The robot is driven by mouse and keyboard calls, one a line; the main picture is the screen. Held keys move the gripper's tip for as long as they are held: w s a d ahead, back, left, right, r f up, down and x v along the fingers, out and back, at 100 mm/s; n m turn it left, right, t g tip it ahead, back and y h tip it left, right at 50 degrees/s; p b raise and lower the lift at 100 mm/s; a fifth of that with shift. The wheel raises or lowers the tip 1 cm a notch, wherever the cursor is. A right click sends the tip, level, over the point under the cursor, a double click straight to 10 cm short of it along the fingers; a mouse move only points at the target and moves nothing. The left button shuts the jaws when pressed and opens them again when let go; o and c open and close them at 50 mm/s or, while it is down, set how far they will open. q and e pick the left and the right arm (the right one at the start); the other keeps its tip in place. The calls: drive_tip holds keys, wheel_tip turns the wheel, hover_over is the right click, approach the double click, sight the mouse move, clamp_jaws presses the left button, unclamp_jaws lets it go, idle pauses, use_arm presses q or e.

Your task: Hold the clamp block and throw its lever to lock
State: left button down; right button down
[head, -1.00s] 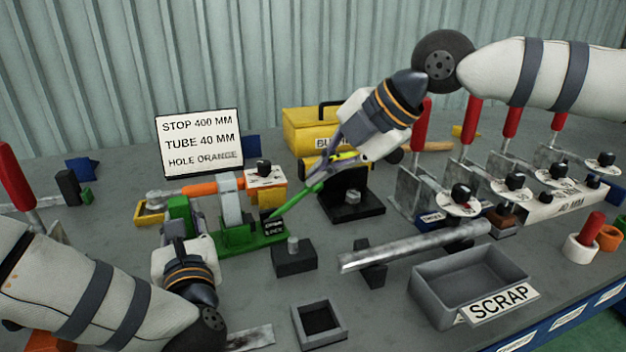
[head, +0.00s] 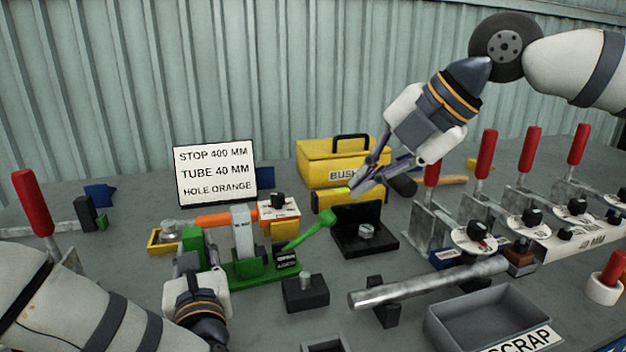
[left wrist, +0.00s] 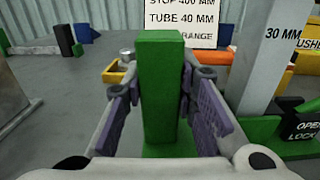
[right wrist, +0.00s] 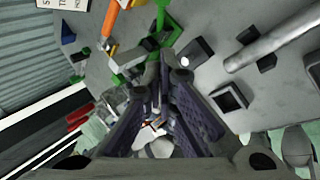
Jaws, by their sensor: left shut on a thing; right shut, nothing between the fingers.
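The green clamp block (head: 252,268) stands on the bench, with a grey upright jaw marked 30 MM (left wrist: 262,60). Its green lever (head: 304,236) slants up to the right, ending in a round knob, beside a black OPEN/LOCK plate (head: 286,259). My left gripper (head: 190,258) is shut on the block's green post (left wrist: 163,85), which stands between the purple pads in the left wrist view. My right gripper (head: 362,188) is shut and empty, up and to the right of the knob and apart from it. The lever also shows beyond its fingers in the right wrist view (right wrist: 160,22).
An orange rod (head: 212,219) lies behind the block. A black stand (head: 352,240) is right of the lever. A metal tube (head: 430,283) and the grey scrap bin (head: 445,335) are in front right. Red-handled clamps (head: 485,155) line the right. A sign (head: 215,172) stands behind.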

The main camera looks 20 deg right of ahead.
sight(325, 213)
drive_tip(key=w+a+r+n+h, duration=0.1)
drive_tip(key=a+n+h, duration=0.35)
drive_tip(key=n, duration=1.05)
drive_tip(key=w+a+r+n+h, duration=0.15)
drive_tip(key=a+n+h, duration=0.3)
drive_tip(key=n, duration=1.05)
drive_tip(key=shift+t+h, duration=0.3)
drive_tip(key=x, duration=1.4)
drive_tip(key=shift+d+f, duration=0.1)
drive_tip(key=shift+d, duration=0.1)
drive_tip(key=shift+d, duration=0.1)
